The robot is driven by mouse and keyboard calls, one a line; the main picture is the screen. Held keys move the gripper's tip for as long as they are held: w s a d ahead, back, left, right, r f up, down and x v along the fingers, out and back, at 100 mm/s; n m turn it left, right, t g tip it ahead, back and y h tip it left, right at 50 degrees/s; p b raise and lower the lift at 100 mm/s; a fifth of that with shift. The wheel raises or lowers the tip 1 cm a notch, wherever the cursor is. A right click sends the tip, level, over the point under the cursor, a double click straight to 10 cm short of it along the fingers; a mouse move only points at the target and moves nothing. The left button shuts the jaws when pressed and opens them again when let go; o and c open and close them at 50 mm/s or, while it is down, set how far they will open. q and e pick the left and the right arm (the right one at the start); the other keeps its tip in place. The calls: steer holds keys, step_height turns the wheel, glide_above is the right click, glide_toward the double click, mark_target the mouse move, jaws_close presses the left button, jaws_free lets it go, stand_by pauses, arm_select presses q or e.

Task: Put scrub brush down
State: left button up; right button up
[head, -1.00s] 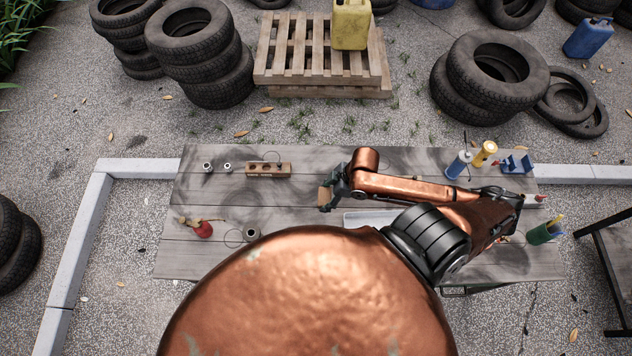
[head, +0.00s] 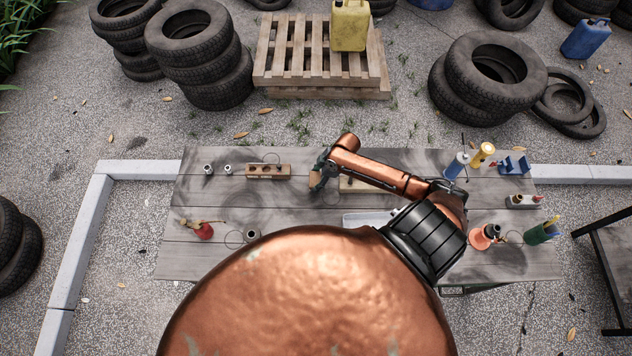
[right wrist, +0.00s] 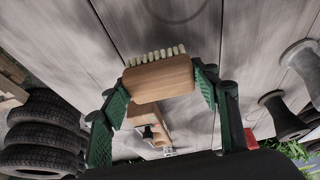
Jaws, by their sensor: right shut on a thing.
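My right gripper (head: 320,175) is over the middle of the grey wooden table (head: 240,205). In the right wrist view its green-padded fingers (right wrist: 160,88) are shut on the scrub brush (right wrist: 158,78), one on each end. The brush has a light wooden block and a row of pale bristles. The bristles lie toward the top of that view, over bare planks. Whether they touch the table cannot be told. In the head view the brush is small and partly hidden by the gripper. My left gripper is in no view.
A wooden block with holes (head: 268,171) stands left of the gripper. A white tray (head: 366,219) lies nearer, partly hidden by my body.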

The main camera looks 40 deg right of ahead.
mark_target(316, 182)
steer(key=shift+w+f, duration=0.15)
steer(key=shift+f, duration=1.55)
steer(key=shift+f, duration=0.2)
steer(key=o, duration=1)
steer(key=shift+r, duration=0.1)
steer(key=v, duration=1.2)
steer(key=shift+r, duration=0.1)
